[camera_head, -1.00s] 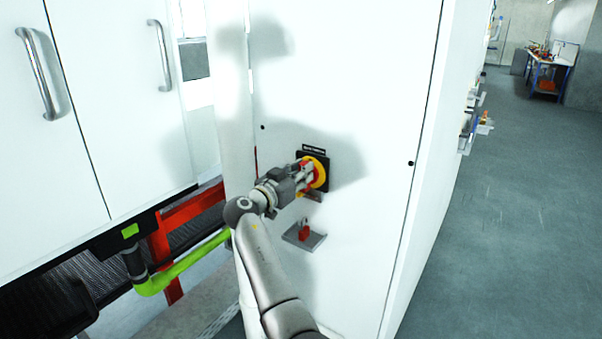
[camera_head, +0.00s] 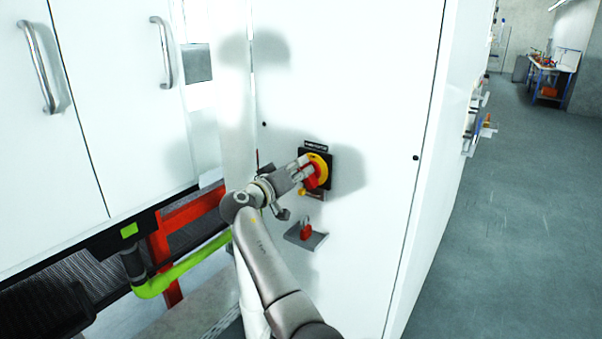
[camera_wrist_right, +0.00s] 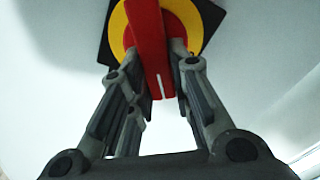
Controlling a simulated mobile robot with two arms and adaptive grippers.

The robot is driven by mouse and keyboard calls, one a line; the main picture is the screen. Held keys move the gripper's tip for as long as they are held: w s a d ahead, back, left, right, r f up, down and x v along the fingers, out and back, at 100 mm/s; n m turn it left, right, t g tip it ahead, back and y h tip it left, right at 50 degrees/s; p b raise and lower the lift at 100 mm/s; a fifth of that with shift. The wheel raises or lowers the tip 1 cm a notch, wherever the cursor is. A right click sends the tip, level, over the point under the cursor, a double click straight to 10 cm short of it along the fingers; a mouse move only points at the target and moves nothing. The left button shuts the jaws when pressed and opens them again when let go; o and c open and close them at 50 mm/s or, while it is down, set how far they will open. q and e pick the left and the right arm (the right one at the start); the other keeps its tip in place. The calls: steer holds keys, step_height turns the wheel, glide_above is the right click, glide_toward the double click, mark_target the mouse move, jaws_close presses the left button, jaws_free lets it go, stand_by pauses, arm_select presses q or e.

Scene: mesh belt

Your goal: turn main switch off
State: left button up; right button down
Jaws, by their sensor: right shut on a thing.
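The main switch (camera_head: 320,172) is a red handle on a yellow disc with a black square plate, on the front of a white cabinet. My right gripper (camera_head: 303,172) is at the switch, with its fingers around the red handle. In the right wrist view the red handle (camera_wrist_right: 149,45) stands between the two fingers of the gripper (camera_wrist_right: 150,75), which is shut on it. The yellow disc (camera_wrist_right: 183,20) shows behind. Part of the handle is hidden by the fingers in the head view. My left gripper is not in view.
A small grey shelf (camera_head: 306,238) with a red padlock (camera_head: 306,229) sits below the switch. White doors with metal handles (camera_head: 161,52) are at the left, above a green pipe (camera_head: 190,268) and red frame. Open floor (camera_head: 510,220) lies to the right.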

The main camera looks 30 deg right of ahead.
steer(key=n, duration=0.3)
steer(key=shift+w+a+f, duration=0.1)
steer(key=shift+w+f, duration=0.1)
steer(key=shift+w+a+f+n+p, duration=0.15)
steer(key=shift+n+p, duration=0.35)
steer(key=shift+n, duration=0.8)
steer(key=shift+d+f+n+p, duration=0.1)
steer(key=shift+f+n+p, duration=0.3)
steer(key=shift+n, duration=0.9)
steer(key=shift+w+a+f+n+p, duration=0.1)
steer(key=shift+n+p, duration=0.45)
steer(key=shift+n, duration=0.75)
steer(key=c, duration=1.3)
jaws_free()
steer(key=v, duration=1.2)
steer(key=shift+f, duration=0.1)
